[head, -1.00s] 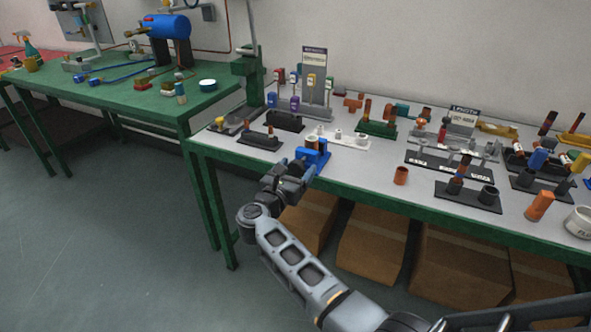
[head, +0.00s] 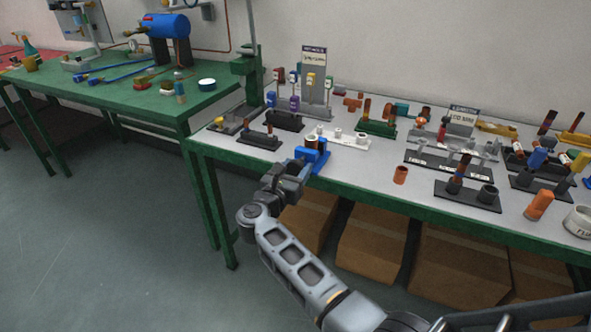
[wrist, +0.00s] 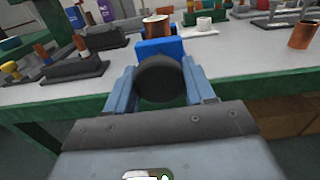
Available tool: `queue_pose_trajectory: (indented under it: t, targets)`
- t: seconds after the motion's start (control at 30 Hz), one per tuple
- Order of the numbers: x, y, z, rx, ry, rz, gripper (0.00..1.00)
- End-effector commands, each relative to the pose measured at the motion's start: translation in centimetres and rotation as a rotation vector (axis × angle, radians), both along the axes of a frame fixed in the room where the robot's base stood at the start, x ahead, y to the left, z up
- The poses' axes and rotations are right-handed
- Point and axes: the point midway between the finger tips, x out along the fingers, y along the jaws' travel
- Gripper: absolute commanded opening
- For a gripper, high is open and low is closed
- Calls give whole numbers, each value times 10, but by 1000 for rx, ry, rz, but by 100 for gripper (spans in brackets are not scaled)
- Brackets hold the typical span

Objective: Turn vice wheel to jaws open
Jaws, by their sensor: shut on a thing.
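The blue vice (head: 318,155) stands at the front edge of the white-topped table, with a copper-coloured cylinder (head: 322,143) at its top. In the wrist view the vice's blue body (wrist: 160,48) shows behind its round dark wheel (wrist: 161,80), with the copper-coloured piece (wrist: 156,25) above. My gripper (head: 296,168) reaches up to the vice from the front. In the wrist view my gripper (wrist: 162,88) has one finger on each side of the wheel and is shut on it. How far the vice jaws are apart cannot be told.
A black rack (head: 260,140) with small cylinders stands left of the vice, and a white rack (head: 345,140) stands behind it. A loose copper cup (head: 401,175) is to the right. Brown boxes (head: 372,245) sit under the table. The floor at left is clear.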

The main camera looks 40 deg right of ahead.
Motion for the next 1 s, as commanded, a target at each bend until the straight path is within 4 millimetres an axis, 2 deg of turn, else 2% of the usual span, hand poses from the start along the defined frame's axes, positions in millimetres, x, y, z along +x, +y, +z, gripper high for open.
queue_pose_trajectory:
  t: [1.0]
  targets:
    - [-1, 0, 1, -237, 652, 1, 23]
